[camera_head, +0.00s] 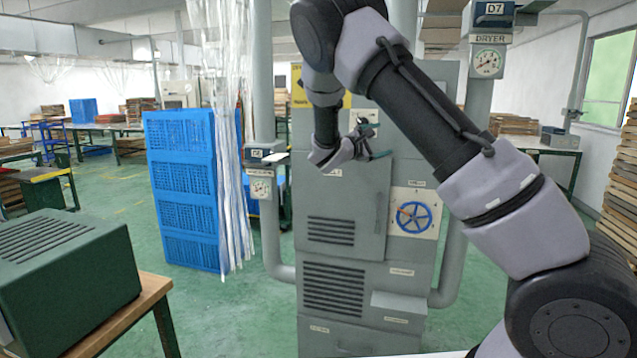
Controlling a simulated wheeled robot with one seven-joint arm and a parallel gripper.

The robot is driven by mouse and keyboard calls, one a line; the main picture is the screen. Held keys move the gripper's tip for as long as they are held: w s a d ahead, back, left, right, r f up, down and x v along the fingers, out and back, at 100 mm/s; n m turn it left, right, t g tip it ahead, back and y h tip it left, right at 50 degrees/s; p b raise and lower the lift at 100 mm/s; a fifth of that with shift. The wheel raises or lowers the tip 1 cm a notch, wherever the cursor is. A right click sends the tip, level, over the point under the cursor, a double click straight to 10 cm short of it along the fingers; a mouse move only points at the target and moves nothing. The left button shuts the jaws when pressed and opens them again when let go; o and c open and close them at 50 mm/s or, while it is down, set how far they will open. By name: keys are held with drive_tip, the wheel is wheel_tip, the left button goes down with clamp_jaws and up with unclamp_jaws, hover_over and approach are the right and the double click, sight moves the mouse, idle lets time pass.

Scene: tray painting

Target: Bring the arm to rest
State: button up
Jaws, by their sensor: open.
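My arm reaches up from the lower right, bends at the top middle and comes down in front of a grey machine cabinet (340,210). My gripper (378,142) is at the arm's end, in front of the upper part of the cabinet. It looks small and dark at this distance. Its jaws are open and nothing shows between them. I cannot tell how far it is from the cabinet door.
A blue handwheel (414,217) is on the cabinet's right. Grey pipes with gauges (487,62) flank it. Blue stacked crates (185,190) and a plastic strip curtain (230,130) stand left. A green box (70,270) sits on a wooden-topped table (150,297) at front left.

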drive_tip(key=s+d+m+g+y, duration=0.3)
drive_tip(key=s+d+m+g, duration=0.3)
drive_tip(key=s, duration=0.4)
drive_tip(key=s+d+m+g+y, duration=0.45)
drive_tip(key=s+d, duration=0.25)
drive_tip(key=s, duration=0.4)
drive_tip(key=s+a+r+m+t+y, duration=0.1)
drive_tip(key=s+a+r+m+y, duration=0.1)
drive_tip(key=s, duration=0.4)
drive_tip(key=s+a+r+m+t+y, duration=0.2)
drive_tip(key=s+a+r+m+y, duration=0.1)
drive_tip(key=s+a, duration=0.2)
drive_tip(key=s+a+r+m+t+y, duration=0.2)
drive_tip(key=s+a+m+y, duration=0.1)
drive_tip(key=s, duration=0.6)
drive_tip(key=shift+a+r, duration=0.25)
drive_tip(key=shift+a, duration=0.05)
drive_tip(key=shift+t+y, duration=0.25)
